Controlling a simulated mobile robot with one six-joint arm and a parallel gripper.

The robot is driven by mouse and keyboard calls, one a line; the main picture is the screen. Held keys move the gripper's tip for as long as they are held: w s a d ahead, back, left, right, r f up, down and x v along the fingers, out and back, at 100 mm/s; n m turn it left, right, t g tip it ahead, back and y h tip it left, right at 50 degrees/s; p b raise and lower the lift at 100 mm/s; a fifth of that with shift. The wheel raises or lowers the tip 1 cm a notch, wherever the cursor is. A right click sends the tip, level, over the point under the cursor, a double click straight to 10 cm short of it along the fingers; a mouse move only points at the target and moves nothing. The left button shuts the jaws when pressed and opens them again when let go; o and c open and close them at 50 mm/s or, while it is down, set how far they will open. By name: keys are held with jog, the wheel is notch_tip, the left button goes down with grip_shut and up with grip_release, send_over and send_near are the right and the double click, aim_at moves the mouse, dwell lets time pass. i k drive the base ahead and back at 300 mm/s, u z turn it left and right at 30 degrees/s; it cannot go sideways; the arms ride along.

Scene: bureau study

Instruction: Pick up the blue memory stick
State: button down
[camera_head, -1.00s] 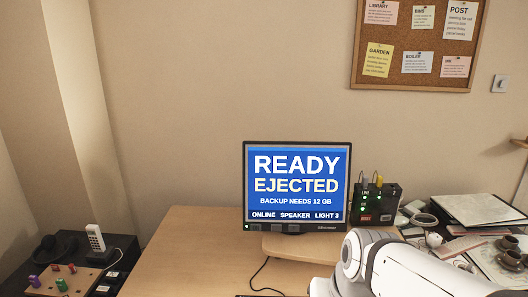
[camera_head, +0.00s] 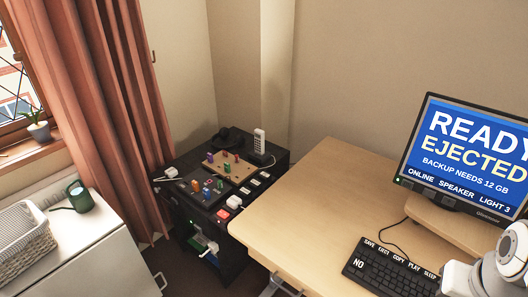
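Several small coloured sticks stand on a black cabinet (camera_head: 272,168) left of the desk. Some are in a pale wooden block (camera_head: 243,176); others, with bluish ones (camera_head: 207,192) among them, are on a dark panel in front of it. They are too small for me to tell which is the blue memory stick or what size each one is. The monitor (camera_head: 462,158) reads "READY", "EJECTED" and "BACKUP NEEDS 12 GB". My arm shows at the bottom right, but my gripper is out of view.
The wooden desk (camera_head: 310,215) is mostly bare, with a black keyboard (camera_head: 385,272) at its front right. A white telephone handset (camera_head: 259,141) stands at the cabinet's back. At left are a wicker basket (camera_head: 22,238) and a green watering can (camera_head: 79,196) on a white cupboard.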

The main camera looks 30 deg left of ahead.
aim_at(206, 190)
jog(key=u, duration=1.85)
